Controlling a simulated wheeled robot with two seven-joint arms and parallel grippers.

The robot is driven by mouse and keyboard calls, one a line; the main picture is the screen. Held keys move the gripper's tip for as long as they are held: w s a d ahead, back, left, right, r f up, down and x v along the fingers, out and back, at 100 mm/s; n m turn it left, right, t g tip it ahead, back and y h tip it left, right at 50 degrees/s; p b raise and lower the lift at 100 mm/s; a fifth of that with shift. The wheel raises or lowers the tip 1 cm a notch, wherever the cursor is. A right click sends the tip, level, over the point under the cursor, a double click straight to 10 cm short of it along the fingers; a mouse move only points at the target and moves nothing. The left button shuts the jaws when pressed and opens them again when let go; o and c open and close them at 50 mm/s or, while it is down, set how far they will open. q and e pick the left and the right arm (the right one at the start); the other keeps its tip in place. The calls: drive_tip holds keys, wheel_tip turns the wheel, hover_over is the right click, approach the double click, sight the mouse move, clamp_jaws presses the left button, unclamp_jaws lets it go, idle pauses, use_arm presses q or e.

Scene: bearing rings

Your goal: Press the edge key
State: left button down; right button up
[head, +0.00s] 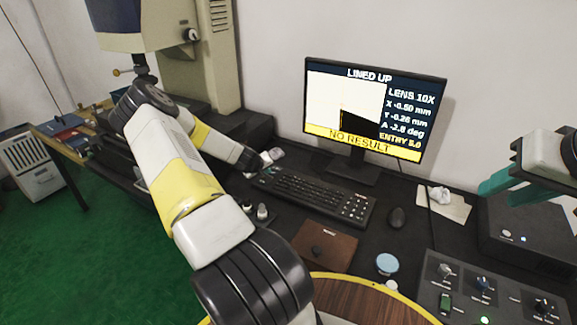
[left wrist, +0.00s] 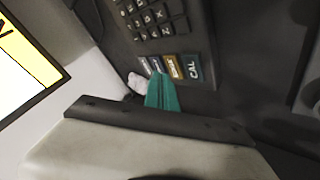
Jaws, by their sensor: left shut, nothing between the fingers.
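The keyboard (head: 310,195) lies on the dark bench in front of the monitor. The small lettering on the orange key is too blurred to read surely. My left gripper (left wrist: 157,76) is shut and empty, its teal tips beside the orange key and over the grey keys. I cannot tell whether they touch. My right gripper (head: 500,184) hangs at the right, away from the keyboard; its jaw gap is unclear.
The monitor (head: 375,108) reads LINED UP and NO RESULT. A mouse (head: 397,217) lies right of the keyboard, a brown pad (head: 324,246) in front of it. A control panel (head: 490,290) stands at front right. A small white object (left wrist: 136,82) is near the tips.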

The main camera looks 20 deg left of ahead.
use_arm(q)
drive_tip(key=shift+f, duration=0.1)
idle(0.5)
drive_tip(key=shift+f, duration=0.3)
drive_tip(key=shift+f, duration=0.35)
idle(0.5)
drive_tip(key=shift+r, duration=0.75)
drive_tip(key=shift+r, duration=2.5)
